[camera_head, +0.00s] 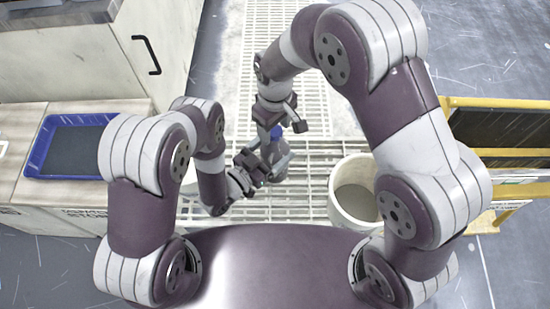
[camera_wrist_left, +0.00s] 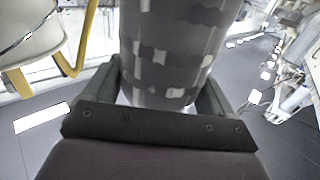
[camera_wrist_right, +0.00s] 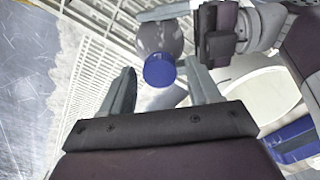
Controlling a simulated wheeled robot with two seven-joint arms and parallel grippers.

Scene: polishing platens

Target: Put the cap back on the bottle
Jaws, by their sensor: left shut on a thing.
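The grey bottle (camera_head: 279,163) is held upright or nearly so over the grating by my left gripper (camera_head: 262,172). In the left wrist view the bottle (camera_wrist_left: 172,50) fills the space between the fingers as a patchy grey cylinder. The blue cap (camera_head: 276,132) shows at the bottle's top end, and in the right wrist view the cap (camera_wrist_right: 159,70) lines up with the bottle (camera_wrist_right: 160,36). I cannot tell how tightly it sits. My right gripper (camera_wrist_right: 161,90) is open, pointing at the cap from above. Its fingers stand apart on either side, with visible gaps.
A white bucket (camera_head: 334,190) stands right of the bottle. A blue tray (camera_head: 45,150) lies on the counter at left. A yellow-framed stand (camera_head: 490,103) is at right. White grating (camera_head: 235,130) surrounds the bottle, with free room behind it.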

